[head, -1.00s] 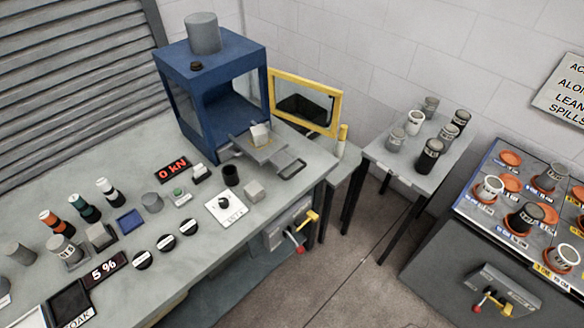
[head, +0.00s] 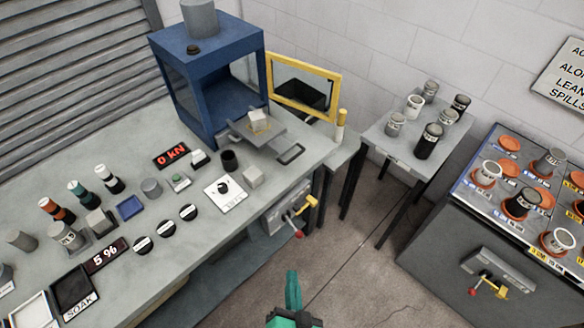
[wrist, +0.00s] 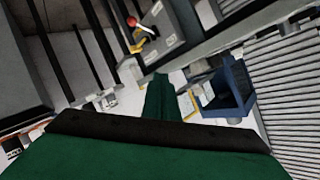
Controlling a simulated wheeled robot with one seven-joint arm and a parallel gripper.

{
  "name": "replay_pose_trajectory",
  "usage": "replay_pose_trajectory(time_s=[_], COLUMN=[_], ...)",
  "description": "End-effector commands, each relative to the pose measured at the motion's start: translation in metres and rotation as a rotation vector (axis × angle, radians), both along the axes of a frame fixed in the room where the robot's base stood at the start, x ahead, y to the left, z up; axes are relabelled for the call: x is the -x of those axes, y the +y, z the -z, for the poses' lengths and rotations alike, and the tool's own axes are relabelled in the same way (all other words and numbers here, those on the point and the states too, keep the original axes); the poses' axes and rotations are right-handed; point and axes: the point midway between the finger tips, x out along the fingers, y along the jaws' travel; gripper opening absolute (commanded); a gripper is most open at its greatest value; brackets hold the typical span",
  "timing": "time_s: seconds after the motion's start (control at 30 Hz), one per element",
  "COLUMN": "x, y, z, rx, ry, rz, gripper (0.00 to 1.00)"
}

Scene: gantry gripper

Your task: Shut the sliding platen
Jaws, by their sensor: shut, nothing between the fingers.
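The sliding platen (head: 250,136) is a grey plate drawn out of the front of the blue press (head: 208,92). A pale cube (head: 259,121) sits on it. A grey loop handle (head: 291,154) is at the platen's front right end. The yellow-framed guard door (head: 304,88) stands swung open to the right of the press. My gripper (head: 292,285), green, is low in the head view over the floor, well apart from the platen. It is shut and empty. In the wrist view the blue press (wrist: 229,92) shows at the right, beyond the green fingers.
A side table (head: 400,157) with several cylinders stands to the right. A grey cabinet (head: 450,250) is at far right. Floor between is clear.

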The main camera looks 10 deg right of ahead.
Motion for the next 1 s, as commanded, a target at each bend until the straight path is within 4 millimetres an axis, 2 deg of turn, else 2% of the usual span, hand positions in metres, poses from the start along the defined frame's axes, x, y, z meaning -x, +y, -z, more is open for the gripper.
replay_pose_trajectory(time_s=[0.03, 0.27, 0.5, 0.8, 1.0], x=[-0.017, -0.075, -0.128, -0.171, -0.179], y=[-0.006, -0.022, -0.040, -0.066, -0.080], z=[-0.003, -0.014, -0.046, -0.105, -0.140], rx=[-0.054, -0.314, -0.549, -0.770, -0.849], ry=[-0.006, 0.009, 0.031, 0.086, 0.137], rz=[0.020, 0.068, 0.073, 0.036, 0.011], gripper=[0.00, 0.00, 0.00, 0.00, 0.00])
